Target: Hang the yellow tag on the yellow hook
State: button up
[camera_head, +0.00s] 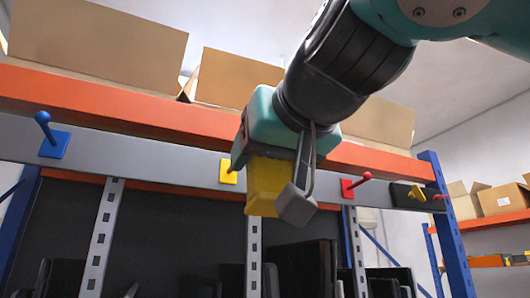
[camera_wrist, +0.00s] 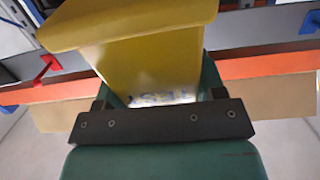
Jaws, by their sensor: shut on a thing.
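My gripper (camera_head: 268,178) is shut on the yellow tag (camera_head: 262,192), a blocky piece that hangs down from the jaws in the head view. In the wrist view the yellow tag (camera_wrist: 150,50) fills the upper middle, with upside-down blue lettering near the jaws (camera_wrist: 160,100). The yellow hook's square plate (camera_head: 228,171) is on the grey rail, just left of the tag in the head view. The yellow hook does not show in the wrist view. Whether tag and hook touch cannot be told.
A blue hook (camera_head: 54,136) is far left on the grey rail (camera_head: 150,163), and a red hook (camera_head: 355,185) is right of my gripper. A black plate with a yellow piece (camera_head: 412,195) is further right. Cardboard boxes (camera_head: 100,40) stand on the orange shelf beam above.

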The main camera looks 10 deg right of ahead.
jog(key=b+x, duration=0.1)
jog(key=x, duration=1.2)
jog(key=shift+w+f, duration=0.3)
jog(key=shift+f, duration=0.05)
dwell(0.8)
jog(key=shift+a, duration=0.1)
jog(key=shift+f+b, duration=0.3)
jog(key=shift+b, duration=0.15)
dwell(0.6)
jog(key=o, duration=0.9)
jog(key=shift+o, duration=0.8)
dwell(1.6)
